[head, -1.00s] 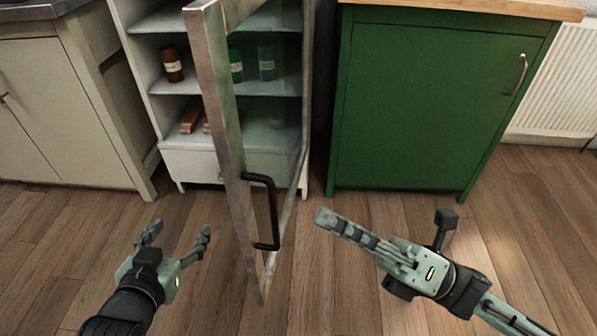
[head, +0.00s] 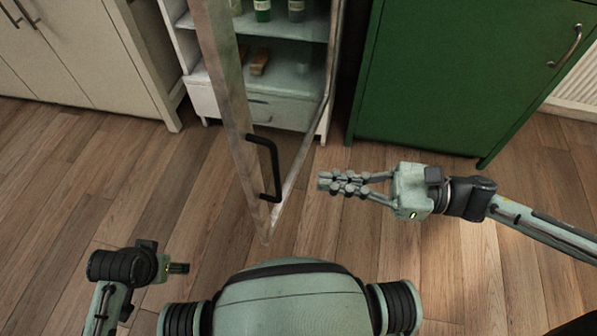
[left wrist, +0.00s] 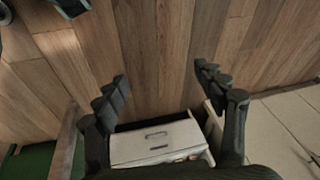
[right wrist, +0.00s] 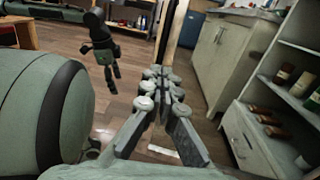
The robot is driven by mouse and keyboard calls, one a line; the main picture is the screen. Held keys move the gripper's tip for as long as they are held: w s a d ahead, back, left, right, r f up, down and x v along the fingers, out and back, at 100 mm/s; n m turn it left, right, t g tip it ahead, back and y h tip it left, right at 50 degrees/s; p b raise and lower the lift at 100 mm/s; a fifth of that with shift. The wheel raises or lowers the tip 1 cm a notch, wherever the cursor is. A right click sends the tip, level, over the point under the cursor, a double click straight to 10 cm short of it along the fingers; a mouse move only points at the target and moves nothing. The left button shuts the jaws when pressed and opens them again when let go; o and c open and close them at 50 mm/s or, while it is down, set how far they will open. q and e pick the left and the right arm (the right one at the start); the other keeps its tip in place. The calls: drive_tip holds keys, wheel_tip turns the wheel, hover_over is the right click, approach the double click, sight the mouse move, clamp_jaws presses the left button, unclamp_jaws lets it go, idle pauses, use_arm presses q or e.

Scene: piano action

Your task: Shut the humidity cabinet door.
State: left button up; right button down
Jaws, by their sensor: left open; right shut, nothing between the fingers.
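The humidity cabinet (head: 190,45) is white with shelves and a drawer, at the top middle of the head view. Its glass door (head: 240,120) stands wide open, swung out toward me, with a black bar handle (head: 275,172) on it. My right gripper (head: 324,182) is shut and empty, to the right of the handle and apart from it. Its closed fingers also show in the right wrist view (right wrist: 160,75), with the cabinet shelves at the right. My left gripper (head: 184,268) is low at the left, apart from the door. Its fingers are spread in the left wrist view (left wrist: 163,85).
A green cabinet (head: 440,80) stands right of the humidity cabinet. A cream cupboard (head: 80,60) stands at the left. Bottles (head: 262,10) and brown blocks (head: 259,62) sit on the shelves. The wooden floor around the door is clear.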

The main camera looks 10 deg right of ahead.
use_arm(q)
drive_tip(key=shift+d+f+p, duration=0.1)
drive_tip(key=shift+f+p, duration=0.35)
drive_tip(key=shift+f, duration=0.9)
use_arm(e)
drive_tip(key=shift+x, duration=2.95)
